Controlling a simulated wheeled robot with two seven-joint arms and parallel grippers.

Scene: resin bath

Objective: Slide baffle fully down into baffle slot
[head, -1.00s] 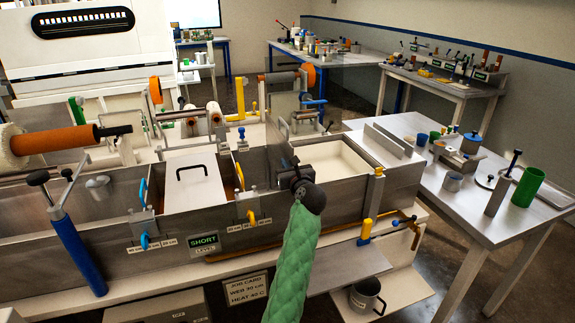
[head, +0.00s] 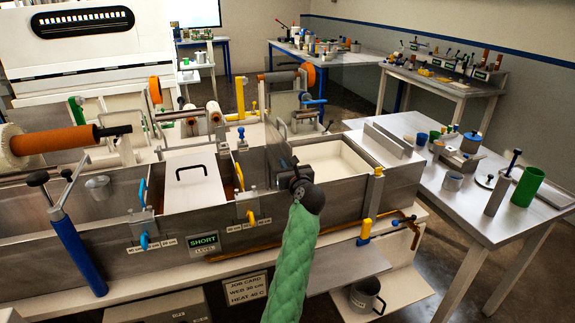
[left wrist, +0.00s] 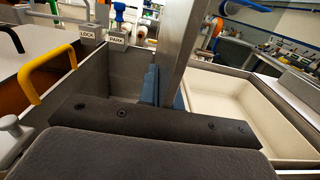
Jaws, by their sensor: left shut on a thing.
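The baffle is a thin grey metal plate (head: 281,148), standing upright at the tank's inner divide, left of the white-floored compartment (head: 335,160). My left gripper (head: 297,178) is shut on it from the near side; the green-sleeved arm comes from below. In the left wrist view the baffle (left wrist: 184,45) rises nearly edge-on beyond the dark gripper body, with blue-grey pieces (left wrist: 177,98) at its lower part. The baffle's lower edge and the baffle slot are hidden by the gripper and tank wall, so I cannot tell how deep it sits. My right gripper is not in view.
A white lid with a black handle (head: 193,180) lies left of the baffle. Yellow (head: 251,217) and blue (head: 144,240) levers stick out from the tank front. A yellow-handled clamp (head: 365,230) is at the right. A side table (head: 440,205) holds cups and tools.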

